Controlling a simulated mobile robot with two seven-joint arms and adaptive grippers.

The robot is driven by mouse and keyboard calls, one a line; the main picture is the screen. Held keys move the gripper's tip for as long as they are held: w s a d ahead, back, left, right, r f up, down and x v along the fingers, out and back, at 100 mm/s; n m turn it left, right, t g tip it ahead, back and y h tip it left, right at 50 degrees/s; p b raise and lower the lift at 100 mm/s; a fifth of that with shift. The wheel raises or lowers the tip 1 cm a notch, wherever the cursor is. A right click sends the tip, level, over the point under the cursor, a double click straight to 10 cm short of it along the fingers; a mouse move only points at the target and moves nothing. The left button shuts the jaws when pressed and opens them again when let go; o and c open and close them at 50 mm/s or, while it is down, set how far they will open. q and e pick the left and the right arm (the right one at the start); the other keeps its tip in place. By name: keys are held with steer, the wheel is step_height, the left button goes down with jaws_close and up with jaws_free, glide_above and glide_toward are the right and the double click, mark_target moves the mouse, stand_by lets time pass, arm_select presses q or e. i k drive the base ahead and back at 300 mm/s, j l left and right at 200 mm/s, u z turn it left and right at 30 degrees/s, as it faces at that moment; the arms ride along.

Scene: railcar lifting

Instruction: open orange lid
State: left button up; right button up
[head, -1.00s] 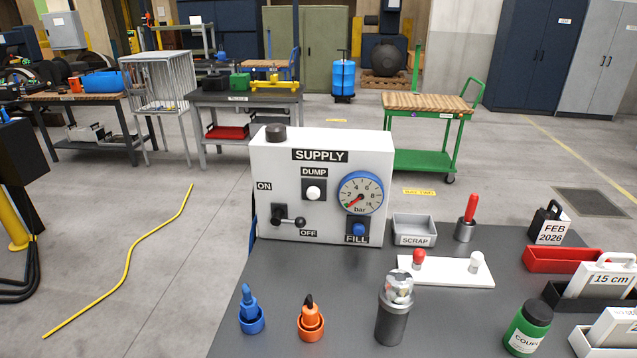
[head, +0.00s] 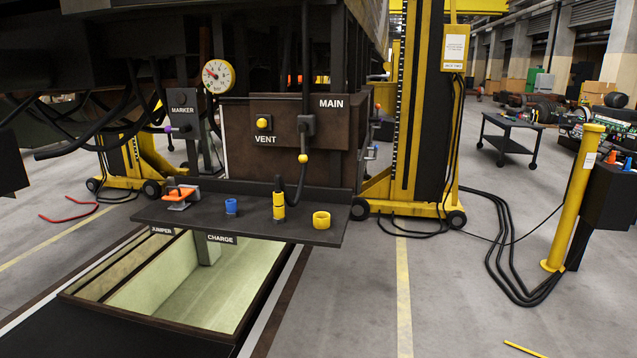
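The orange lid (head: 183,187) sits on a small grey housing at the left end of a dark shelf (head: 215,217), above the JUMPER label (head: 162,231). It looks lowered over the housing, but it is too small to tell whether it is fully shut. Neither of my grippers shows in the head view, so their state is hidden.
A blue cup (head: 231,206), a yellow connector on a black cable (head: 279,206) and a yellow ring (head: 321,220) stand along the shelf. An open pit (head: 190,285) lies below it. A yellow lifting jack (head: 410,190) stands right. Floor at front right is mostly clear.

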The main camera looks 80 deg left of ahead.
mark_target(178, 194)
steer(key=u, duration=3.6)
steer(key=i+j+z, duration=0.15)
steer(key=i, duration=0.35)
steer(key=j, duration=0.05)
